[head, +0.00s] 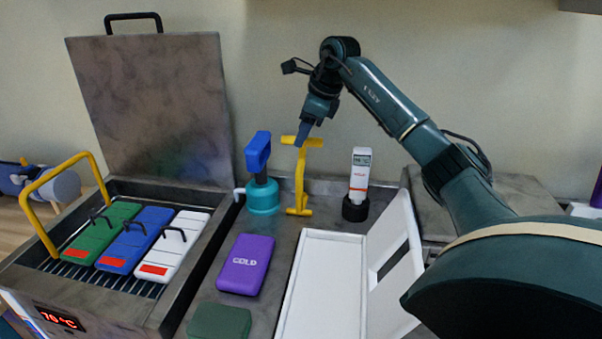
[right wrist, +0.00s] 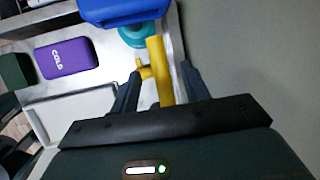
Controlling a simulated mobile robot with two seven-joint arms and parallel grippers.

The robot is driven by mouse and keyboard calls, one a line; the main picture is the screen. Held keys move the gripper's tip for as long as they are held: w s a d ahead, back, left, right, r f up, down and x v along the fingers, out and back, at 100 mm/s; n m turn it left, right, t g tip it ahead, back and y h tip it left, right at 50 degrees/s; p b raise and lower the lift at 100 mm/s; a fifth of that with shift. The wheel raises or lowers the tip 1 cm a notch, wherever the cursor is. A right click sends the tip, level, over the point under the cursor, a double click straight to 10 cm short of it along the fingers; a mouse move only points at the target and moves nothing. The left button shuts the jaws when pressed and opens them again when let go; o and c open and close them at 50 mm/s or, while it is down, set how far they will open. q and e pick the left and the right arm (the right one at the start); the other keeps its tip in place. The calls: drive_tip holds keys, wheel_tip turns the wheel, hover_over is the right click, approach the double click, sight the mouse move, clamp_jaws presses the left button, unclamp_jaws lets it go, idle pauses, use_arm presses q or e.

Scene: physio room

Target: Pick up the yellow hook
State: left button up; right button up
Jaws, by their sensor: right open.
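The yellow hook (head: 301,172) stands upright on the grey counter, with a bar across its top and a foot at its base. My right gripper (head: 302,138) is at the hook's top, pointing down, and covers a little of the bar. In the right wrist view the open fingers (right wrist: 160,80) lie on either side of the yellow hook (right wrist: 161,62). I cannot tell whether a finger touches it. My left gripper is not in view.
A blue-handled tool in a teal holder (head: 262,196) stands close left of the hook, and a white meter (head: 360,172) in a black holder right. In front are a purple cold pack (head: 246,263) and white tray (head: 327,236). An open heater (head: 215,215) is left.

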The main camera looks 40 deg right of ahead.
sight(301, 175)
drive_tip(key=x, duration=0.5)
drive_tip(key=shift+w+f+p, duration=0.2)
drive_tip(key=shift+f+p, duration=0.1)
drive_tip(key=shift+f, duration=0.05)
drive_tip(key=shift+r, duration=0.1)
clamp_jaws()
